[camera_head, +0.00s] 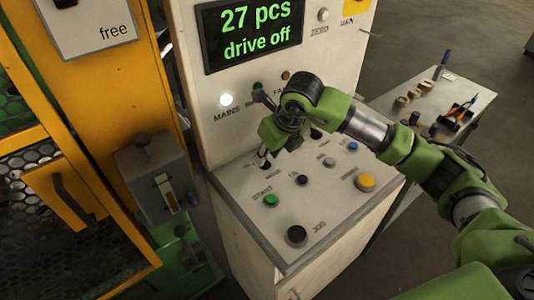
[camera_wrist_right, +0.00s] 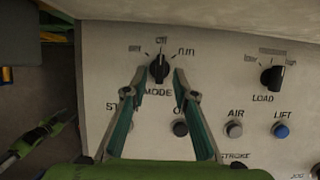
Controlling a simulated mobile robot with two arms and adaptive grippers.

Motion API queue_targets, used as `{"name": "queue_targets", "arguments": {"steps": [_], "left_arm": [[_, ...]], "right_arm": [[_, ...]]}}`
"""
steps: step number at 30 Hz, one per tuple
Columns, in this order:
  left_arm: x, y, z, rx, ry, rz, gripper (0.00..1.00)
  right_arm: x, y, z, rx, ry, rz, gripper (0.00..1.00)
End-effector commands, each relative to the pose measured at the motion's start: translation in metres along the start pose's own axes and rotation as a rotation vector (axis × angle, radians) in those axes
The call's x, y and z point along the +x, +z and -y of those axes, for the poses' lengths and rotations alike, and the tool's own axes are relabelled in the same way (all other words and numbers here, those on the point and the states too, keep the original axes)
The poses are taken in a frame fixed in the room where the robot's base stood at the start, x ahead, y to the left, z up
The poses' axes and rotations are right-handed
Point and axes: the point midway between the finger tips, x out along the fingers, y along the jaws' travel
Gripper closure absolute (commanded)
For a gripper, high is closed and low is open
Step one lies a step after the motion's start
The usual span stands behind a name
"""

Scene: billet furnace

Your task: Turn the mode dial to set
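The mode dial (camera_wrist_right: 159,68) is a black knob on the pale sloping panel, seen in the right wrist view. Its pointer looks upright, toward the label at the top; labels also stand to its left and right. My right gripper (camera_wrist_right: 160,74) is open, with one finger on each side of the dial. I cannot tell whether the fingers touch it. In the head view my right gripper (camera_head: 265,158) is over the panel's upper left part and hides the dial.
The panel also carries a green start button (camera_head: 270,200), a black jog knob (camera_head: 297,235), a yellow button (camera_head: 365,182) and a load dial (camera_wrist_right: 272,77). The display (camera_head: 252,32) reads "27 pcs drive off". A yellow machine frame (camera_head: 110,120) stands left; a side table (camera_head: 420,95) stands right.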

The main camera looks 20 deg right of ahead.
Motion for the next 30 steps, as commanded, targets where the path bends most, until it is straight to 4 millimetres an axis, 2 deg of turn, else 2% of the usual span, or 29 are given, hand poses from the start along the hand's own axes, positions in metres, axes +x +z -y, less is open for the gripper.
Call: {"name": "queue_targets", "arguments": {"steps": [6,15,18,30], "left_arm": [[-0.005,-0.001,0.0,0.001,0.0,-0.001,0.6],[-0.004,-0.002,0.0,0.001,0.0,-0.002,0.6],[-0.004,-0.002,0.0,0.001,0.0,-0.002,0.6],[0.002,-0.002,0.001,0.001,-0.001,-0.002,0.6]], "right_arm": [[0.018,0.0,0.0,0.0,0.0,0.0,0.74],[0.02,0.0,0.0,0.0,0.0,0.001,0.74],[0.02,0.0,0.0,0.0,0.0,0.001,1.0],[0.021,0.0,0.001,-0.025,0.01,0.002,1.0]]}}
